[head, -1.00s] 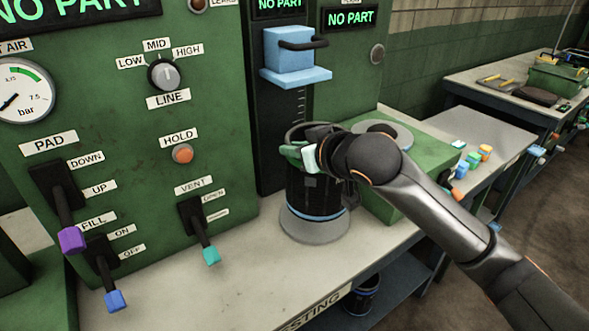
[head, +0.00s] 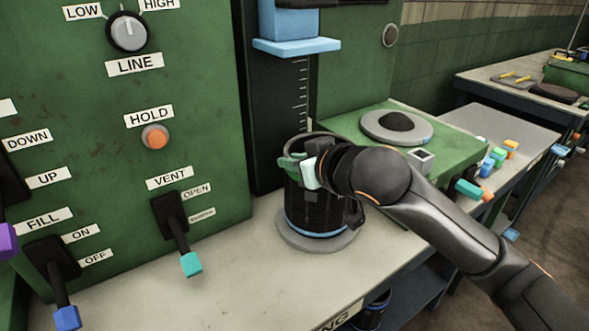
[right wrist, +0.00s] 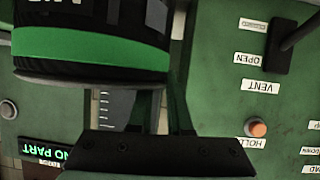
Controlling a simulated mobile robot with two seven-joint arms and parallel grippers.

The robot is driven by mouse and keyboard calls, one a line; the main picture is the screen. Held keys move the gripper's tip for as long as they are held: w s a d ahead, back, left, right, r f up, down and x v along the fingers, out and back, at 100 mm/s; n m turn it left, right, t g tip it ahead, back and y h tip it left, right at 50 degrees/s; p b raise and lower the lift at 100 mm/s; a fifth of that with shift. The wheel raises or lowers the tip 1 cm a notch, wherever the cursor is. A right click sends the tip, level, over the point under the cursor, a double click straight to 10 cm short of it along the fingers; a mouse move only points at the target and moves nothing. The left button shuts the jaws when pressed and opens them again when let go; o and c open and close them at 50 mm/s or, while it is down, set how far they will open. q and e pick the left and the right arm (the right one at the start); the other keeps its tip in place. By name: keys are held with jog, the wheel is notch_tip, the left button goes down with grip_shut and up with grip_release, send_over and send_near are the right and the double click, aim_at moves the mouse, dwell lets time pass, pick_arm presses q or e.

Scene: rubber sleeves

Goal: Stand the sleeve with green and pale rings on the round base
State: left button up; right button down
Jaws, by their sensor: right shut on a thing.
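The black sleeve (head: 312,212) stands upright, with a green band near its top rim and a pale blue ring near its bottom. Its lower end is over the grey round base (head: 290,240) and looks to be on it or very close above; I cannot tell if they touch. My right gripper (head: 312,168) is shut on the sleeve at its upper rim, and the arm hides its right side. In the right wrist view the sleeve (right wrist: 90,62) fills the upper left, upside down, with its green band and dark rim. My left gripper is not in view.
A green panel with levers, including the VENT lever (head: 183,240), stands to the left. A blue block (head: 297,46) hangs above and behind the sleeve. A green box (head: 345,130) with a grey disc (head: 380,121) is to the right. The bench front at left is clear.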

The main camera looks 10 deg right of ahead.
jog(key=shift+w+r, duration=0.1)
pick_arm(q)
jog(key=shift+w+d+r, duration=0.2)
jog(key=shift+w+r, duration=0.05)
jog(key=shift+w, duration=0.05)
pick_arm(e)
jog(key=c, duration=1.3)
grip_release()
jog(key=shift+f, duration=0.3)
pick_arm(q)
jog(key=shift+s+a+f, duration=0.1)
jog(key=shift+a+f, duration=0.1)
pick_arm(e)
jog(key=o, duration=0.5)
jog(key=shift+c, duration=0.2)
